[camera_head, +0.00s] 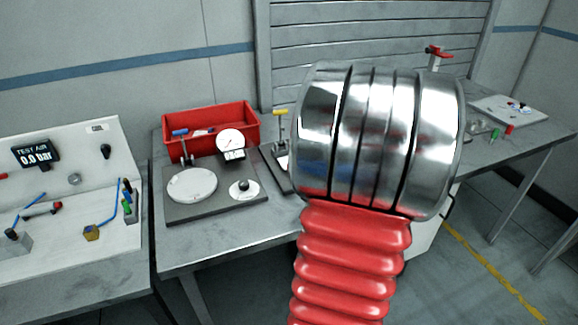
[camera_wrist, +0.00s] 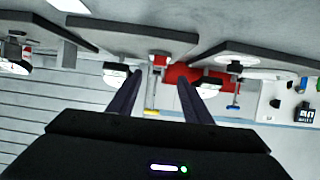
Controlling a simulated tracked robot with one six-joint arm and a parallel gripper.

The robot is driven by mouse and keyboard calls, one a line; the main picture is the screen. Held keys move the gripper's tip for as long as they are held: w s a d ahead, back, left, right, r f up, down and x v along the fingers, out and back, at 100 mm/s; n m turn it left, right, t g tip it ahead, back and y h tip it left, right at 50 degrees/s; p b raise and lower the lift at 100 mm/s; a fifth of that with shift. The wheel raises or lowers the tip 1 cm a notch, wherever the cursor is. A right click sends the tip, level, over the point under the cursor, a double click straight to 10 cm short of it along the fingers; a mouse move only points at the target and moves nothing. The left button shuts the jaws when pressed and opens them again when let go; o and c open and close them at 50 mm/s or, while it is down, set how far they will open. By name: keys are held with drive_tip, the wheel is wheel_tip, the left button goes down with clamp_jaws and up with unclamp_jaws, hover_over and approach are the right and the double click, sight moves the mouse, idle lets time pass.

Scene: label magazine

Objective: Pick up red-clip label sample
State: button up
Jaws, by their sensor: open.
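I cannot clearly make out the red-clip label sample in either view. A small red piece (camera_head: 510,129) stands beside a green one at the front edge of a white board on the right-hand table. It is too small to tell whether it is the sample. My gripper (camera_wrist: 160,78) shows in the wrist view with two dark fingers apart and nothing between them. That view looks upside down, with the benches along the top. My gripper is not visible in the head view, where a large silver and red body covers the middle.
A red bin (camera_head: 212,122) stands at the back of the middle bench, behind a grey plate (camera_head: 215,208) with a white disc and dial gauge. A yellow-handled tool (camera_head: 281,118) stands to its right. A test-air panel (camera_head: 38,152) is at left. The white board (camera_head: 522,106) lies on the right-hand table.

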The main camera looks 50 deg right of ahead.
drive_tip(key=shift+x, duration=2.85)
drive_tip(key=shift+x, duration=2.55)
drive_tip(key=shift+c, duration=0.4)
drive_tip(key=c, duration=0.7)
drive_tip(key=shift+r, duration=0.2)
wheel_tip(320, 180, up, 10)
drive_tip(key=shift+f, duration=0.15)
